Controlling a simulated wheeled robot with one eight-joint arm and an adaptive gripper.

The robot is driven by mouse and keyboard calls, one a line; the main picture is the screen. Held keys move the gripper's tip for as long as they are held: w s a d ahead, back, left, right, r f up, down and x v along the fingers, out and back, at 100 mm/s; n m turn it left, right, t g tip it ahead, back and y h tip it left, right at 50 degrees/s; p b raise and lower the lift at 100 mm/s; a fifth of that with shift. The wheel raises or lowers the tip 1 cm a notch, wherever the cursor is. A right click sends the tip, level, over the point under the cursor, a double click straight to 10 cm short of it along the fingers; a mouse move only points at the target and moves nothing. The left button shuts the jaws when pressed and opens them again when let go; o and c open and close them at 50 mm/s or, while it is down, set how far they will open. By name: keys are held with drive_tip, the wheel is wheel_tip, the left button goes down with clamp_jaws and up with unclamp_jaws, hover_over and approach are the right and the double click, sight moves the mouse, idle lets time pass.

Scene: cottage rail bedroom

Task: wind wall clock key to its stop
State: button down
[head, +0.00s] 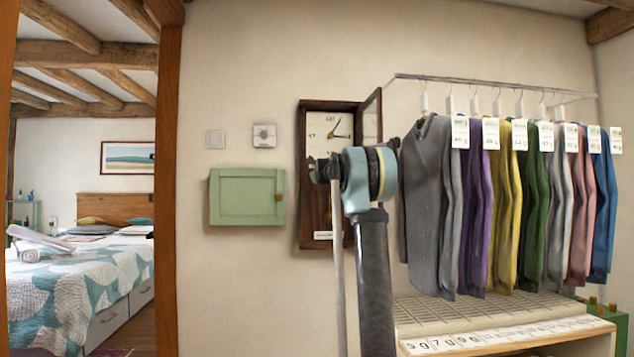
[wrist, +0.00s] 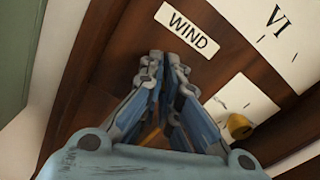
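The wall clock (head: 326,181) hangs on the wall in a dark wooden case, its glazed door (head: 371,121) swung out to the right. Its white dial (head: 331,131) is partly hidden by my arm. In the wrist view, a white WIND label (wrist: 187,29) is on the brown wood, just beyond my fingertips. A small brass-coloured knob or key (wrist: 238,126) stands on a pale plate to the right of my fingers; I cannot tell which it is. My gripper (wrist: 165,64) has its fingers close together, with a narrow gap and nothing clearly held. Its contact with the clock is unclear.
A green wall cabinet (head: 247,196) is left of the clock, below a thermostat-like box (head: 264,136) and a switch (head: 215,139). To the right, several garments (head: 430,200) hang from a rail (head: 480,83) above a slatted wooden bench (head: 480,309). A doorway opens onto a bed (head: 80,265) at left.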

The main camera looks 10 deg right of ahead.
drive_tip(key=shift+a+f+m, duration=0.1)
drive_tip(key=shift+f+m, duration=0.05)
drive_tip(key=shift+m, duration=1.35)
drive_tip(key=c, duration=1.8)
unclamp_jaws()
drive_tip(key=o, duration=0.7)
drive_tip(key=shift+w, duration=0.1)
